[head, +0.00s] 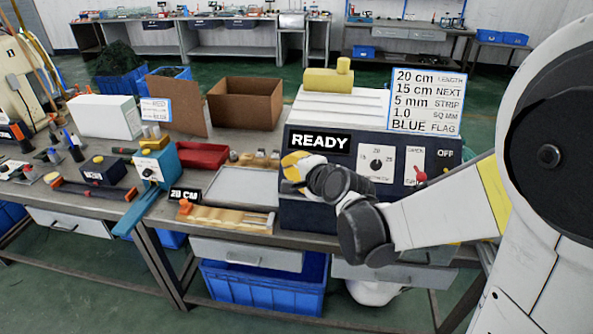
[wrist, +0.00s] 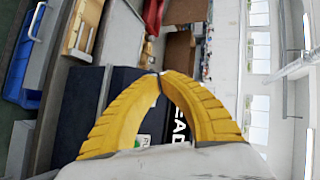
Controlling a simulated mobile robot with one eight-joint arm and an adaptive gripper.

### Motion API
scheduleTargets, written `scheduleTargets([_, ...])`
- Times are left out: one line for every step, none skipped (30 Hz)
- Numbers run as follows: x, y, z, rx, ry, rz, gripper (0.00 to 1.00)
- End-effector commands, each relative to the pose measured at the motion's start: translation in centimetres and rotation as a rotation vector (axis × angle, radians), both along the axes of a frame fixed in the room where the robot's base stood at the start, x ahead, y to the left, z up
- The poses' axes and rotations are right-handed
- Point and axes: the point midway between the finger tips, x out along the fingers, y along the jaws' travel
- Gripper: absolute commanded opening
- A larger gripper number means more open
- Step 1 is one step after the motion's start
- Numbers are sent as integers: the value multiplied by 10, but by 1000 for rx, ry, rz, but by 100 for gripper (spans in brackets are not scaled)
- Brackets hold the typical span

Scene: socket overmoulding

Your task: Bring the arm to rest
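My arm reaches in from the right in the head view. My gripper (head: 292,162), with yellow fingers, is in front of the dark machine panel (head: 372,140). In the wrist view the yellow fingers (wrist: 160,76) curve together and their tips meet. Nothing shows between them except the machine behind, so the gripper looks shut and empty. The READY display (head: 319,141) is just above and right of the fingertips in the head view. I cannot tell the exact gap between gripper and machine.
The grey tray (head: 236,186) and a wooden fixture (head: 226,218) are left of the gripper on the bench. A red bin (head: 202,155), a cardboard box (head: 245,103) and a blue device (head: 157,163) stand further left. A blue crate (head: 262,290) is below the bench.

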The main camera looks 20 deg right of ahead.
Motion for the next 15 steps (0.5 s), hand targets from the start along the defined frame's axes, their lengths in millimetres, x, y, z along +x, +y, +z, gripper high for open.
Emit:
scheduleTargets([0, 0, -1, 0, 0, 0, 0])
scheduleTargets([0, 0, -1, 0, 0, 0, 0])
scheduleTargets([0, 0, -1, 0, 0, 0, 0])
scheduleTargets([0, 0, 0, -1, 1, 0, 0])
scheduleTargets([-1, 0, 0, -7, 1, 3, 0])
scheduleTargets([-3, 0, 1, -20, 3, 10, 0])
scheduleTargets([-6, 1, 2, -37, 7, 18, 0])
scheduleTargets([-11, 2, 4, -61, 11, 31, 0])
scheduleTargets([-18, 3, 7, -106, 19, 52, 0])
scheduleTargets([-26, 4, 9, -146, 26, 73, 0])
scheduleTargets([-35, 5, 11, -196, 34, 97, 0])
scheduleTargets([-49, 5, 14, -269, 49, 135, 0])
scheduleTargets([-60, 6, 16, -330, 59, 168, 0])
scheduleTargets([-73, 5, 18, -391, 72, 200, 0])
scheduleTargets([-90, 5, 19, -477, 89, 248, 0])
